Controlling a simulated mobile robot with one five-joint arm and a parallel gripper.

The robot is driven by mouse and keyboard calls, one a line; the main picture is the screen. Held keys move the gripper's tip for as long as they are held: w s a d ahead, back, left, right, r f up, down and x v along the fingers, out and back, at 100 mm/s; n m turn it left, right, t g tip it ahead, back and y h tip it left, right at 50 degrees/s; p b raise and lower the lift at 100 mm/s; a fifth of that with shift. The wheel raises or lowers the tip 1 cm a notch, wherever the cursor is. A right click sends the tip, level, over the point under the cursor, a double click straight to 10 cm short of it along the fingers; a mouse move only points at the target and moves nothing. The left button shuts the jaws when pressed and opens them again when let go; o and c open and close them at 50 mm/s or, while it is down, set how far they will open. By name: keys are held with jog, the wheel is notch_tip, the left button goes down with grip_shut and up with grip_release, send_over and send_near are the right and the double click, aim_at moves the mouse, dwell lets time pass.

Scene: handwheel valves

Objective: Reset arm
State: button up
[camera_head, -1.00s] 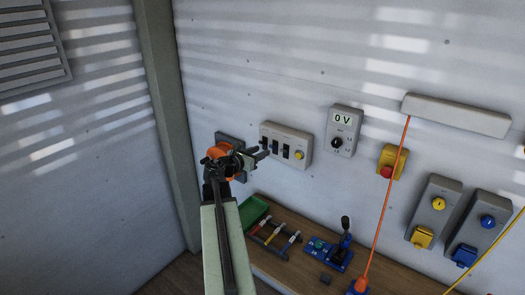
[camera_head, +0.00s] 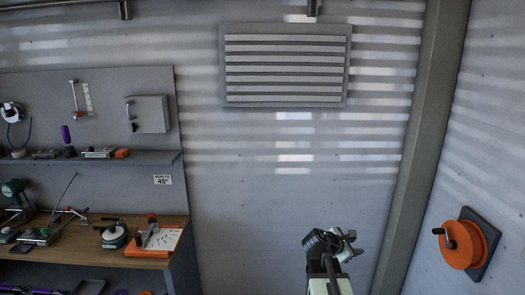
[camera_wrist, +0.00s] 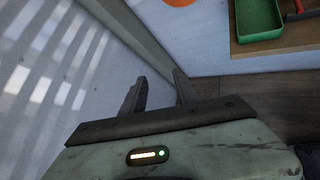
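My gripper (camera_head: 345,243) is raised in front of the bare wall, low and right of centre in the head view. In the wrist view its two dark fingers (camera_wrist: 160,78) stand apart with nothing between them, so it is open and empty. The orange handwheel (camera_head: 462,244) with a dark crank knob is on a dark plate on the right wall. It is clear of my gripper. A sliver of orange (camera_wrist: 180,2) shows at the top edge of the wrist view.
A wall vent (camera_head: 285,65) is above my arm, and a corner post (camera_head: 425,140) stands to the right. A tool bench (camera_head: 150,262) with a pegboard and shelf is at left. The wrist view shows a green tray (camera_wrist: 258,37) on a wooden bench. The wall between is bare.

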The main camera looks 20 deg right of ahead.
jog(key=s+a+f+m+g+y+b, duration=0.1)
jog(key=a+f+m+y, duration=0.4)
jog(key=a, duration=0.9)
jog(key=s+a+f+m+y+b, duration=0.1)
jog(key=a+f+m+y, duration=0.15)
jog(key=a+f, duration=0.85)
jog(key=s+a+r+m+g+y, duration=0.1)
jog(key=s+a+m+g+y, duration=0.2)
jog(key=s+a+m, duration=0.3)
jog(key=shift+a+r+m+y, duration=0.3)
jog(key=shift+a+m, duration=1.45)
jog(key=shift+a, duration=0.7)
jog(key=shift+s, duration=0.1)
